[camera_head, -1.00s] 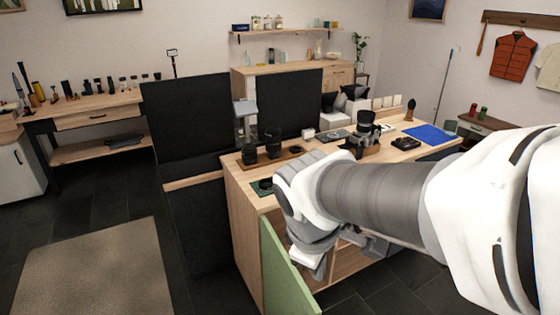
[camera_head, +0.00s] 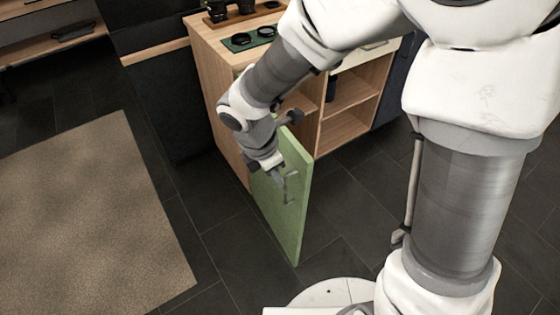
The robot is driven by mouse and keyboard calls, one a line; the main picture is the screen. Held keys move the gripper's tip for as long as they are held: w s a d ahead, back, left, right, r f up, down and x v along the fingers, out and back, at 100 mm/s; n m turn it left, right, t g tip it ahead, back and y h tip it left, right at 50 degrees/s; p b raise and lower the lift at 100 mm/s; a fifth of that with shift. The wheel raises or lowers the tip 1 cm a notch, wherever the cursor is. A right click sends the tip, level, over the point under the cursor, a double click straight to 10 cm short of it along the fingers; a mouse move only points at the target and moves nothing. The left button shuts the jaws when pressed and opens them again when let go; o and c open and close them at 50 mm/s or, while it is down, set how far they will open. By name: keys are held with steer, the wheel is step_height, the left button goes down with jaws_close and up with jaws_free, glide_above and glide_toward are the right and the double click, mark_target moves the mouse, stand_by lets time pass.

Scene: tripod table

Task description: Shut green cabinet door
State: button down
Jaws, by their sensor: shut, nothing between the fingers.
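The green cabinet door (camera_head: 293,220) stands wide open, swung out from the left side of the wooden cabinet (camera_head: 222,105) toward me. My arm hides part of the door's top edge and part of the cabinet's opening.
Open shelves (camera_head: 348,95) with a dark item inside show at the cabinet's right. A green mat (camera_head: 249,39) with dark round parts lies on top. A beige rug (camera_head: 85,215) lies on the left. Dark floor tiles (camera_head: 345,215) are clear right of the door.

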mark_target(298, 184)
steer(key=shift+w+d+f+b, duration=0.5)
steer(key=shift+d+f, duration=0.35)
steer(key=shift+f, duration=0.25)
steer(key=shift+w+d+f+b, duration=0.55)
steer(key=shift+d+f, duration=0.25)
steer(key=shift+f, duration=0.35)
steer(key=shift+w+d+f+b, duration=0.35)
steer(key=shift+d+f+b, duration=0.25)
steer(key=shift+d+f, duration=0.4)
steer(key=shift+a+f, duration=0.1)
steer(key=shift+a, duration=0.05)
